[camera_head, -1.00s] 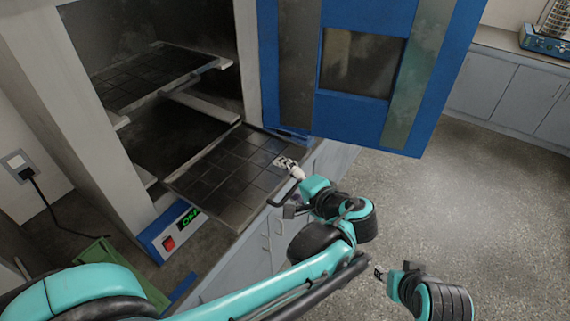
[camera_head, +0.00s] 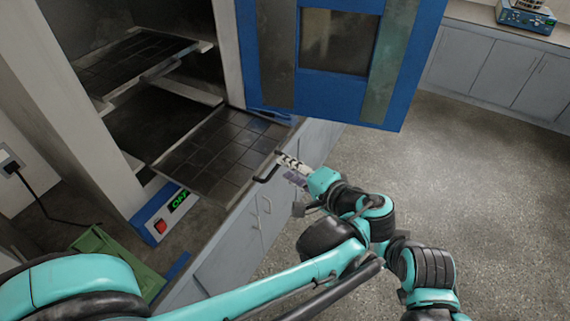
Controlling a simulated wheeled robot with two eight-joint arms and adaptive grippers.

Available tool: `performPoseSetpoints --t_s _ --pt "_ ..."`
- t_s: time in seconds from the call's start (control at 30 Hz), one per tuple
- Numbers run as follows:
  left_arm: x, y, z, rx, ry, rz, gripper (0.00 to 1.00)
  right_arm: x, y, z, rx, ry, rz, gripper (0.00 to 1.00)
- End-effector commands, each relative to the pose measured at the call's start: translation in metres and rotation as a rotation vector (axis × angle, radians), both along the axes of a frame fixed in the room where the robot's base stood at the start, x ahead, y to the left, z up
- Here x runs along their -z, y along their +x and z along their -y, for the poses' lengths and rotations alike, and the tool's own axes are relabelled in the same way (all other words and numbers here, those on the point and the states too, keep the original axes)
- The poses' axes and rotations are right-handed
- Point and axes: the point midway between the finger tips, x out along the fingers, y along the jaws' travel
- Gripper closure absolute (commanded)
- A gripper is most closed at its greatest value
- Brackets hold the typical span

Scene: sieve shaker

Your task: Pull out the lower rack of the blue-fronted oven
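The lower rack (camera_head: 215,155), a dark gridded tray, extends out of the oven's lower opening, over the counter edge. A black bar handle (camera_head: 264,172) stands out from its front edge. The blue-fronted oven (camera_head: 345,95) has its door swung open to the right. My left gripper (camera_head: 292,178) is just right of the handle, its pale finger reaching toward the handle's upper end. Its fingers look apart, and I see nothing held. Whether it touches the handle is unclear. My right arm shows at the lower right; its gripper is largely hidden behind the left arm.
An upper rack (camera_head: 140,65) sits inside the oven. A green tray (camera_head: 105,255) lies at the lower left. Grey cabinets (camera_head: 265,210) stand below the oven. A blue device (camera_head: 525,18) sits on the far-right counter. The floor at right is clear.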

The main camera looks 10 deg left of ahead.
Motion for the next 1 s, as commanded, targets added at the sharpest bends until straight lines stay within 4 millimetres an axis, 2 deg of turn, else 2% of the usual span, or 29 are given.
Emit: performPoseSetpoints --t_s 0.23,1.0 --pt "-0.0017 -0.0078 0.0076 0.000 -0.001 0.001 0.68 -0.0021 0.0001 0.0000 0.000 0.000 0.000 0.60" --pt "-0.0014 -0.0078 0.0075 0.000 -0.001 0.000 0.68 -0.0030 0.0001 0.0000 0.000 0.000 0.000 0.60"
